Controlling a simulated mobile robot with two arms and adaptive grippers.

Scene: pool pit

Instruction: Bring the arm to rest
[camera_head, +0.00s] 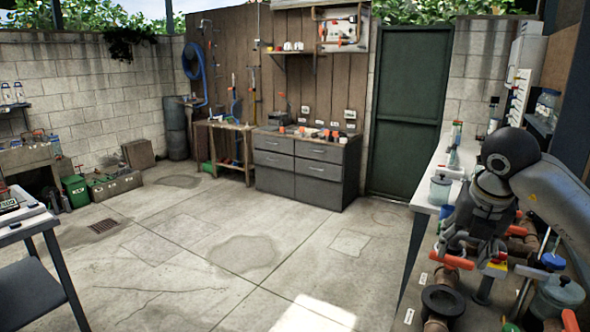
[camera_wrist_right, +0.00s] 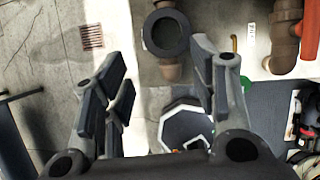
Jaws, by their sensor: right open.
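My right arm comes in from the right in the head view and bends down over the right-hand counter. My right gripper (camera_head: 478,235) points down above the pipework there. In the wrist view its two fingers (camera_wrist_right: 165,85) are spread apart with nothing held between them. A black ring-shaped flange (camera_wrist_right: 167,32) on a brown pipe lies beyond the fingertips; the flange also shows in the head view (camera_head: 442,300). My left gripper is not in view.
The counter holds brown pipes, a red-handled valve (camera_head: 452,262) close to the gripper, and lidded jars (camera_head: 440,188). A grey drawer cabinet (camera_head: 305,170) and dark green door (camera_head: 408,110) stand behind. A table (camera_head: 30,222) is at left. The concrete floor between is clear.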

